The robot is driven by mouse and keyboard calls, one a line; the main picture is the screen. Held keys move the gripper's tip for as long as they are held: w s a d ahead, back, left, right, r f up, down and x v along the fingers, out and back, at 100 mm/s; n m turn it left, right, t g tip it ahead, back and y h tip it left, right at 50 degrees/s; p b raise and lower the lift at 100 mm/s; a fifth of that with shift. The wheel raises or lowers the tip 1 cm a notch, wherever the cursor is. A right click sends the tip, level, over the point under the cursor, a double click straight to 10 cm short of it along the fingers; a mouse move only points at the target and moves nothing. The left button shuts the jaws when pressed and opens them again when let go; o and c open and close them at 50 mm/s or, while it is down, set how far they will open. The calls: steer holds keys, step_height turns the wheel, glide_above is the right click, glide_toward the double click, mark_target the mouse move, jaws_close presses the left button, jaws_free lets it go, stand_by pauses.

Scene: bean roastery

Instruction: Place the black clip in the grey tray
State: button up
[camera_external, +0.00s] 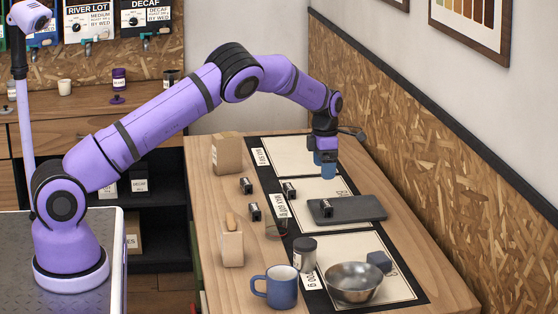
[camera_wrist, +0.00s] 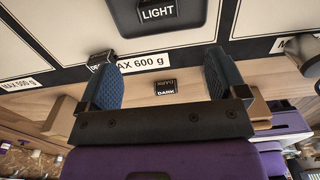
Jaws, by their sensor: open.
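The grey tray (camera_external: 372,208) is a flat dark slab on the middle pale mat, and it also shows at the top of the wrist view (camera_wrist: 195,22). One small black clip (camera_external: 328,207) lies on it, labelled LIGHT in the wrist view (camera_wrist: 157,12). Another black clip (camera_external: 289,190) sits at the mat's left edge. Two more black clips, an upper one (camera_external: 246,186) and a lower one (camera_external: 254,212), lie on bare wood. A clip labelled DARK (camera_wrist: 166,87) shows between my fingers in the wrist view. My gripper (camera_external: 325,173) is open and empty beyond the tray, its blue fingers pointing down.
A brown bag (camera_external: 227,156) stands at the table's far left. A chipboard wall (camera_external: 430,150) borders the right side.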

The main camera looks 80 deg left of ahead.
steer(key=s+d+r+m+t, duration=0.1)
steer(key=s+d+r+m, duration=0.3)
steer(key=r, duration=0.4)
steer(key=s+d+r+m+h, duration=0.1)
steer(key=s+d+r+m, duration=0.15)
steer(key=d+r, duration=0.45)
steer(key=s+d+r+m+t, duration=0.1)
steer(key=s+d+r+m, duration=0.3)
steer(key=r, duration=0.5)
steer(key=s+d+r+m+t, duration=0.1)
steer(key=s+d+r+m, duration=0.8)
steer(key=s+d+m, duration=0.3)
steer(key=s+d+f+m, duration=0.1)
steer(key=s+d+m, duration=0.3)
steer(key=s, duration=0.4)
steer(key=s+d+m+t, duration=0.1)
steer(key=s+d+m, duration=0.3)
steer(key=s, duration=0.4)
steer(key=s+d+f+m+t+y, duration=0.1)
steer(key=s+d+m, duration=0.3)
steer(key=s, duration=0.5)
steer(key=shift+f+m, duration=0.35)
steer(key=shift+m, duration=0.4)
